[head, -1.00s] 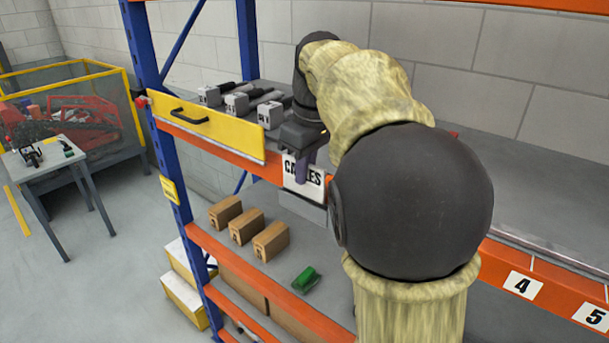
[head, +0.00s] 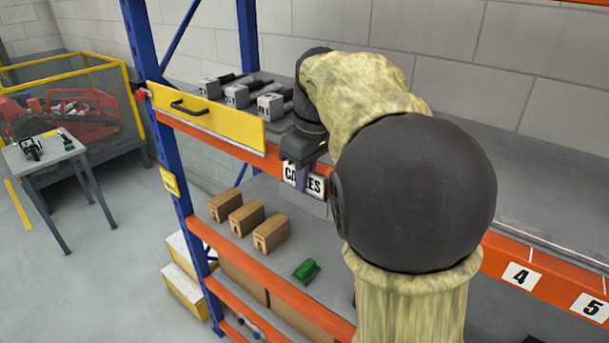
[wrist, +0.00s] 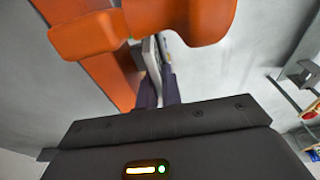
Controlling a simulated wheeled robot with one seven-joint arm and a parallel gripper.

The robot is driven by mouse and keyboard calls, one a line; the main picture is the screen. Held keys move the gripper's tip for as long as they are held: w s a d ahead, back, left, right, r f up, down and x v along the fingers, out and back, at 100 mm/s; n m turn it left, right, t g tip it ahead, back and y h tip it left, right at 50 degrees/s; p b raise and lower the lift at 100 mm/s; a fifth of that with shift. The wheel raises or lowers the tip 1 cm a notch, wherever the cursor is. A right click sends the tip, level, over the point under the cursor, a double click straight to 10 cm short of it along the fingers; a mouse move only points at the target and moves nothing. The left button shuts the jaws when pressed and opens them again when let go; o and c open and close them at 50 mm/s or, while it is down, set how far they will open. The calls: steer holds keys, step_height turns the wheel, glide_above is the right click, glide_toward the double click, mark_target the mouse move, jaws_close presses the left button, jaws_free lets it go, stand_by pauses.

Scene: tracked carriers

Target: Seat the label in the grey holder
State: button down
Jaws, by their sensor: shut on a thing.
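The label is a white card with black letters, partly covered, that look like CABLES (head: 317,187). It is upright in front of the orange shelf beam in the head view. My gripper (head: 302,176) is shut on it from above, its purple fingers covering the middle letters. A pale grey piece just under the label (head: 314,208) looks like the grey holder. The label's lower edge meets it, but I cannot tell whether it is inside. In the wrist view, the fingers (wrist: 158,92) pinch a thin pale edge beside the orange beam; the holder's slot is hidden.
A yellow panel with a black handle (head: 215,120) stands left of my gripper. Several grey-and-black tools (head: 240,95) lie on the shelf behind it. Brown boxes (head: 246,219) and a green object (head: 307,270) sit on the lower shelf. Numbered plates (head: 522,277) line the beam at right.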

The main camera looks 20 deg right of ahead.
mark_target(310, 172)
steer(key=shift+f, duration=0.1)
steer(key=c, duration=1.8)
jaws_free()
steer(key=shift+o, duration=1.1)
steer(key=shift+d+f, duration=0.1)
steer(key=shift+r+p, duration=0.35)
steer(key=shift+r, duration=0.05)
steer(key=r, duration=0.5)
steer(key=s+r+b, duration=0.1)
steer(key=r, duration=0.2)
steer(key=shift+d, duration=0.25)
